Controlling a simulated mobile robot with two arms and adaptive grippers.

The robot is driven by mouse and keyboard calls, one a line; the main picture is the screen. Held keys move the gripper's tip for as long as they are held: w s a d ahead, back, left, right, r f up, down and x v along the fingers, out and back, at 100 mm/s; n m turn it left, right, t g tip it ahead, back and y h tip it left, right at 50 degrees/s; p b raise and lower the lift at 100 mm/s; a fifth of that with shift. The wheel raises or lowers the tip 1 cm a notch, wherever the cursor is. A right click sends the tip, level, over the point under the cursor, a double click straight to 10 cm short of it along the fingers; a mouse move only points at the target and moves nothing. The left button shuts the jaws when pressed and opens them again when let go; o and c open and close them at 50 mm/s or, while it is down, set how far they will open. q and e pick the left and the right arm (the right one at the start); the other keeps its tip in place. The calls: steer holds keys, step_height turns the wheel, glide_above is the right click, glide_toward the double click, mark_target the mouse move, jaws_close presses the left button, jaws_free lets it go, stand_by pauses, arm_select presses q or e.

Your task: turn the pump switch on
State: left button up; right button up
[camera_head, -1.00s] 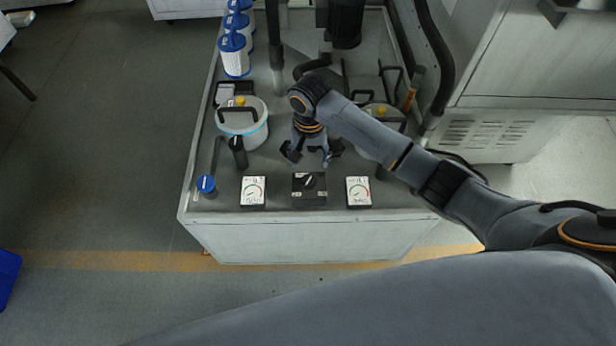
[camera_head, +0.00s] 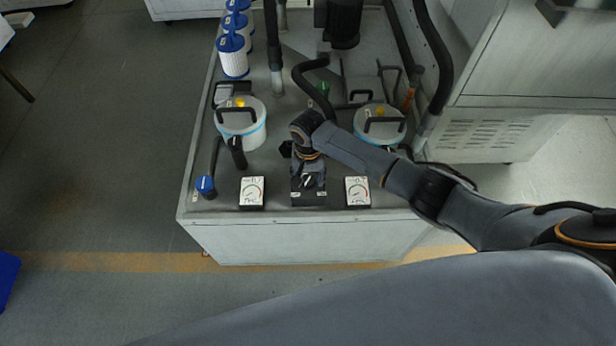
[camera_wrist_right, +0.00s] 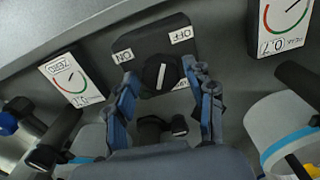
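The pump switch is a black box (camera_wrist_right: 188,37) with a round black knob (camera_wrist_right: 160,75) bearing a white line. In the right wrist view, ON is printed at left and OFF at upper right; the line lies closer to the OFF direction. In the head view the switch box (camera_head: 309,199) sits at the bench's front edge, partly covered by my gripper. My right gripper (camera_wrist_right: 164,82) is open, with one finger on each side of the knob and gaps visible beside it. My left gripper is not in view.
White dial gauges stand left (camera_head: 252,193) and right (camera_head: 358,192) of the switch. White canisters with black handles stand behind at left (camera_head: 252,132) and right (camera_head: 379,130). A blue-capped part (camera_head: 205,185) is at the front left corner. Black hoses (camera_head: 311,88) rise further back.

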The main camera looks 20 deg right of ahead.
steer(key=c, duration=0.7)
steer(key=shift+r+n+p, duration=0.15)
steer(key=shift+n+p, duration=0.6)
steer(key=shift+n, duration=0.35)
steer(key=n+p, duration=0.1)
steer(key=n, duration=0.1)
steer(key=shift+n, duration=0.3)
steer(key=n+p, duration=0.1)
steer(key=n, duration=0.2)
steer(key=shift+n, duration=0.3)
steer(key=shift+n+p, duration=0.3)
steer(key=shift+n, duration=1.4)
